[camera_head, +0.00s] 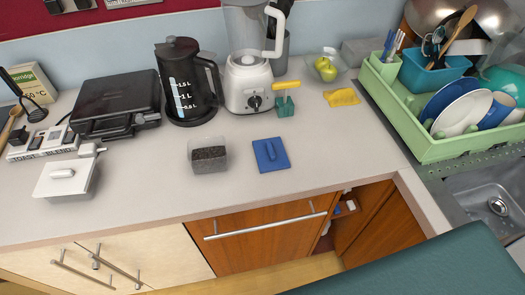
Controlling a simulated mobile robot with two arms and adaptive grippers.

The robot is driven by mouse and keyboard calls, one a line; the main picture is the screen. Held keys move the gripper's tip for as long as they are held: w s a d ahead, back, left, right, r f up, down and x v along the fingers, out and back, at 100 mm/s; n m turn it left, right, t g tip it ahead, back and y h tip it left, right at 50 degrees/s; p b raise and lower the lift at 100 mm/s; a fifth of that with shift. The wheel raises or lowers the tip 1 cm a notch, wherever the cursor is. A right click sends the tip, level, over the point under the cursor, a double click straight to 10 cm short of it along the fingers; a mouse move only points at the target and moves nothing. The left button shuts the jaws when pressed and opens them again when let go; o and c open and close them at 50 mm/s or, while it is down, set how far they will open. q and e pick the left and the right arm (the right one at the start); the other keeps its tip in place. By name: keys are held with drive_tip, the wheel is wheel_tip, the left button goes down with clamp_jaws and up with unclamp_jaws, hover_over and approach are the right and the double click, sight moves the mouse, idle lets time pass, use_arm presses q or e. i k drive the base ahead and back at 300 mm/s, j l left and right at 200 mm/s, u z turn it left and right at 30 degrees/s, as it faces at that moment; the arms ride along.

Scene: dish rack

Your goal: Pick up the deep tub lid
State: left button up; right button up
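A blue square lid (271,154) with a small raised grip lies flat on the counter, near its middle. Just left of it stands a clear tub (208,157) with dark grainy contents and no lid on it. A white tub (66,180) stands at the left front of the counter, with a white lid (67,173) with a raised grip on top. The picture does not settle which lid is the deep tub's. Neither of my grippers is in view.
A black kettle (185,85), a white blender (248,82) and a black grill (118,103) stand behind. A green dish rack (435,148) with dishes stands right, by the sink (490,195). A yellow cloth (341,97) lies behind right. The counter (330,155) right of the blue lid is clear.

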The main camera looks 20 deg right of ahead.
sight(271, 155)
drive_tip(key=k+j+z, duration=0.1)
drive_tip(key=j, duration=0.3)
drive_tip(key=k+j, duration=0.1)
drive_tip(key=j, duration=0.3)
drive_tip(key=k+j+z, duration=0.15)
drive_tip(key=j, duration=0.25)
